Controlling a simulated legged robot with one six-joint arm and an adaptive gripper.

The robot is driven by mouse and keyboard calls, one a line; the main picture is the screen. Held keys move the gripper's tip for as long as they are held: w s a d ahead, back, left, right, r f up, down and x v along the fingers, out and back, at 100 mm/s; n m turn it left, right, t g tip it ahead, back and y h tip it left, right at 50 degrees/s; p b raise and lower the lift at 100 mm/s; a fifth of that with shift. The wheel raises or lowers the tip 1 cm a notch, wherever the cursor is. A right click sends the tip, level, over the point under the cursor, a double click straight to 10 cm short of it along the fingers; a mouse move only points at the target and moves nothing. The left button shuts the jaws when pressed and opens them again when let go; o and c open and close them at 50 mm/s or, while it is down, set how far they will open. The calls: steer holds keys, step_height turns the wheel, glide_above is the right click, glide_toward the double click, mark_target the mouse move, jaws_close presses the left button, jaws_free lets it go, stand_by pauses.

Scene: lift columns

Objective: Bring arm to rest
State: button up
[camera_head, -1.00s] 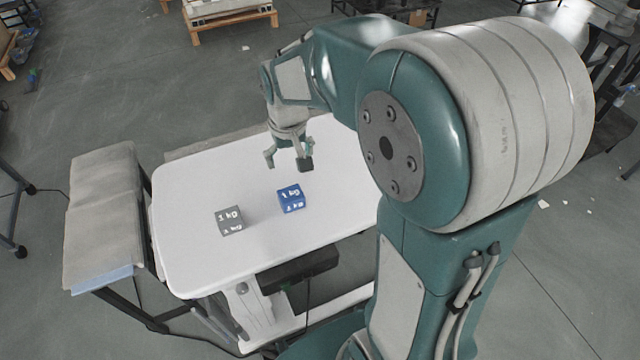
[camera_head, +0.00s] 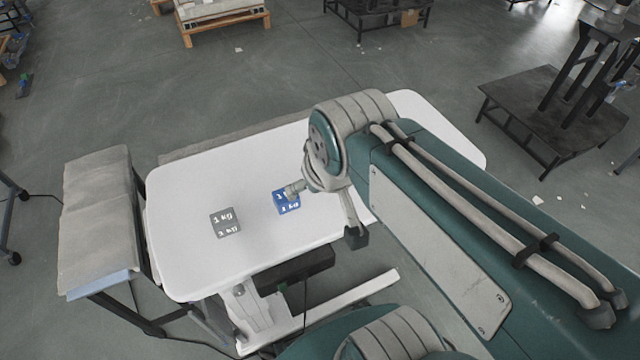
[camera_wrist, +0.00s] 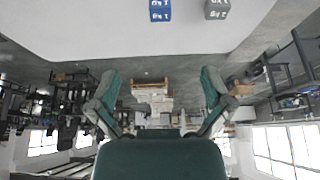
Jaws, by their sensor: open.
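My gripper (camera_head: 324,213) is open with nothing between its fingers. In the head view it hangs over the front edge of the white table, one finger in front of the blue cube (camera_head: 288,203) and partly hiding it. A grey cube (camera_head: 225,223) marked 1 kg sits on the table to the left. In the wrist view my gripper's two fingers (camera_wrist: 160,78) are spread wide. That view is upside down, with the blue cube (camera_wrist: 160,10) and grey cube (camera_wrist: 216,9) at the top edge, apart from the fingers.
The white lift table (camera_head: 180,262) has bare top around the cubes. A grey padded bench (camera_head: 98,220) stands close at its left. A dark platform with posts (camera_head: 560,125) is at the right, and a wooden pallet (camera_head: 225,22) at the back. Open floor lies between them.

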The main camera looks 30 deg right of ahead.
steer(key=shift+s, duration=1)
stand_by(0.8)
